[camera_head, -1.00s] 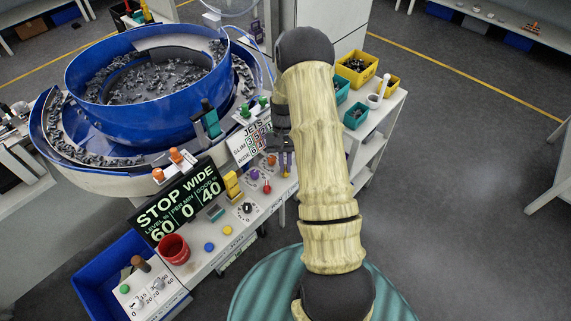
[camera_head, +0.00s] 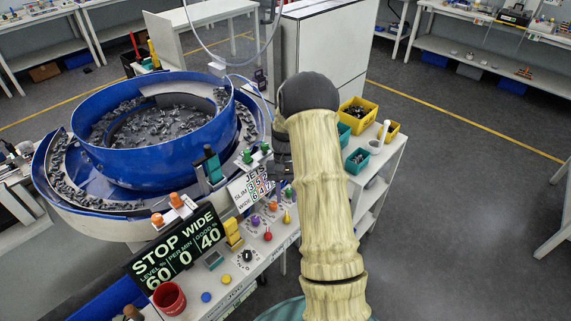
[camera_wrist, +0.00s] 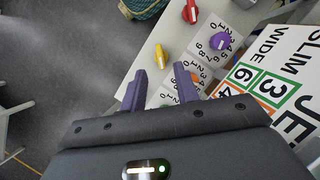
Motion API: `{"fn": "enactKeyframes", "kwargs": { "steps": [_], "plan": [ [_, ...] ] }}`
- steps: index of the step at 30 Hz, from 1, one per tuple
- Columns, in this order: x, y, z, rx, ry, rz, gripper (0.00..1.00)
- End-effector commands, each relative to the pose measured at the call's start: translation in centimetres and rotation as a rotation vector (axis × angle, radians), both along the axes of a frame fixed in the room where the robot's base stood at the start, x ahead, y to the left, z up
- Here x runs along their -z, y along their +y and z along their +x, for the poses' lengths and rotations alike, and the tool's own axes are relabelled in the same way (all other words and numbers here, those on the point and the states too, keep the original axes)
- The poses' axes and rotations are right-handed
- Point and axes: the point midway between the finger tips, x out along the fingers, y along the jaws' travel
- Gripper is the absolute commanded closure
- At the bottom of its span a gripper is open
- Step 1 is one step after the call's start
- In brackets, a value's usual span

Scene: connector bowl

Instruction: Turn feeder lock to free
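I cannot make out which part is the feeder lock, as no label for it is legible. The panel beside the feeder bowl (camera_head: 160,161) carries a black rotary selector (camera_head: 247,255), a purple knob (camera_head: 256,221), an orange knob (camera_head: 272,206) and red knobs (camera_head: 268,236). In the wrist view a yellow lever (camera_wrist: 160,57), a red lever (camera_wrist: 190,12), a purple knob (camera_wrist: 220,41) and an orange knob (camera_wrist: 187,88) show on the panel. My gripper (camera_wrist: 160,72) points at this panel with its purple fingers apart and nothing between them. In the head view my arm hides its fingertips.
A black sign (camera_head: 178,247) reads STOP WIDE. A red cup (camera_head: 169,298) stands at the panel's near end. A white JETS board (camera_head: 255,187) stands behind the knobs. Yellow (camera_head: 357,113) and teal bins (camera_head: 357,160) sit on the shelf to the right. The floor at right is clear.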

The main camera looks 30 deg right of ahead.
Motion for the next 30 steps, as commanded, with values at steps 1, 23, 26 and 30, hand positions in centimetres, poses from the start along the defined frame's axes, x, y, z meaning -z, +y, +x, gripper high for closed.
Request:
{"fn": "enactKeyframes", "kwargs": {
  "steps": [1, 23, 26, 30],
  "plan": [
    [-0.8, -0.2, 0.5, 0.0, -0.005, -0.002, 0.69],
    [-10.7, -1.9, 4.0, 0.001, -0.001, -0.001, 0.69],
    [-10.7, -1.9, 4.0, 0.001, 0.0, 0.0, 0.69],
    [-10.7, -1.9, 4.0, 0.001, 0.0, 0.0, 0.69]
  ]
}}
